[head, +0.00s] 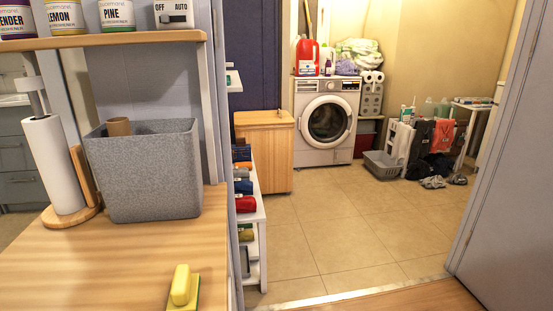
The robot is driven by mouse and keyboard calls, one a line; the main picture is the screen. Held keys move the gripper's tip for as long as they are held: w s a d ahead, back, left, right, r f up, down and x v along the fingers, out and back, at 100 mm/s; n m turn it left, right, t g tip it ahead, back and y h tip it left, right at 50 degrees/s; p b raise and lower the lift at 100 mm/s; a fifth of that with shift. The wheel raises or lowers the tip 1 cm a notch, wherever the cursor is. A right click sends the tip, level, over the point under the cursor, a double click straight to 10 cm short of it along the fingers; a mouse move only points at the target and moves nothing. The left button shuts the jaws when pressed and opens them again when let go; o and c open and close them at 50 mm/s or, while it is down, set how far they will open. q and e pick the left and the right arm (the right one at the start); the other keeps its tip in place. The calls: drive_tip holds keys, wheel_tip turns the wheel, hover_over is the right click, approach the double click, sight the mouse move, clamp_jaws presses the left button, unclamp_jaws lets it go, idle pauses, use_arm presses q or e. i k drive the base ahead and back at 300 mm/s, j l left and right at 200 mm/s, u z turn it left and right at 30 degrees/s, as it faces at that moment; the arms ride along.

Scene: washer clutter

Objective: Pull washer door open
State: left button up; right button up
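The white front-loading washer (325,121) stands against the back wall of the tiled room, beyond a doorway. Its round door (327,120) has a dark glass window in a pale ring and looks shut. The washer is far from me, across the tiled floor. Neither of my grippers shows in the head view.
A wooden counter (130,265) with a grey bin (145,180) is close at left. A wooden cabinet (264,152) and a white shelf (252,215) stand left of the floor path. A laundry basket (382,165) sits right of the washer. A grey door (505,170) borders the doorway's right side. Floor between is clear.

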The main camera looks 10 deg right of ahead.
sight(309, 114)
drive_tip(key=l, duration=1.3)
drive_tip(key=i+l, duration=0.45)
drive_tip(key=l, duration=0.3)
drive_tip(key=i+l, duration=0.4)
drive_tip(key=i, duration=0.45)
drive_tip(key=i+l, duration=0.2)
drive_tip(key=i, duration=0.35)
drive_tip(key=i+l, duration=0.15)
drive_tip(key=i, duration=0.45)
